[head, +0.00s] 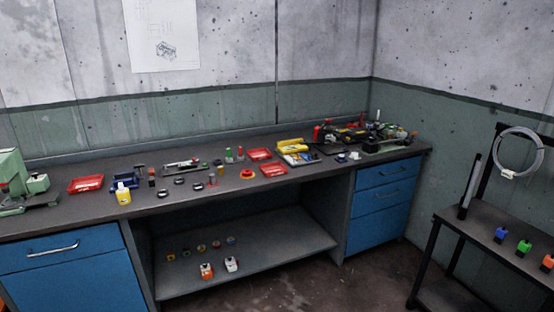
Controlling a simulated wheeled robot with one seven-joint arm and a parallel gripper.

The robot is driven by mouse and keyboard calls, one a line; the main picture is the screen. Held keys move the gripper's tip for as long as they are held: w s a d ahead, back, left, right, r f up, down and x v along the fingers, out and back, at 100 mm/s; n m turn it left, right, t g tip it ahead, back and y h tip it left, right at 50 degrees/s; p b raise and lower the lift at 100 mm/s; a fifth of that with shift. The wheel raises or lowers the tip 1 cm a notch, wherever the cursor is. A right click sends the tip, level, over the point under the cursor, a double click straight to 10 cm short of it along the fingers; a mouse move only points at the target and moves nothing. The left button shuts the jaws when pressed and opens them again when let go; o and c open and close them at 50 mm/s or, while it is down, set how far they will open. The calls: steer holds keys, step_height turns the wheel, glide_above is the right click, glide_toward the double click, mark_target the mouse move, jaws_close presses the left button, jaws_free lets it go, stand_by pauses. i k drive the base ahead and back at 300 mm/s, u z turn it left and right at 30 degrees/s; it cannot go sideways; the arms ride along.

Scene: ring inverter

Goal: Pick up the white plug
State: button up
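A small white block-shaped item with a dark top, which looks like the white plug (231,264), stands on the lower shelf (290,250) under the workbench, near the shelf's front edge. A similar orange-and-white plug (207,271) stands just to its left, with a small gap between them. My gripper is not in the head view, so its place relative to the plug cannot be seen.
Blue drawers (383,203) flank the shelf. Blue, green and orange plugs stand on a dark cart (480,222) at right. The floor before the shelf looks clear.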

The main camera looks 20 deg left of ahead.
mark_target(121, 189)
steer(key=u, duration=0.45)
steer(key=i, duration=1.7)
steer(key=u, duration=1.9)
steer(key=i, duration=1)
steer(key=u, duration=1.65)
steer(key=i, duration=1.15)
steer(key=u, duration=0.3)
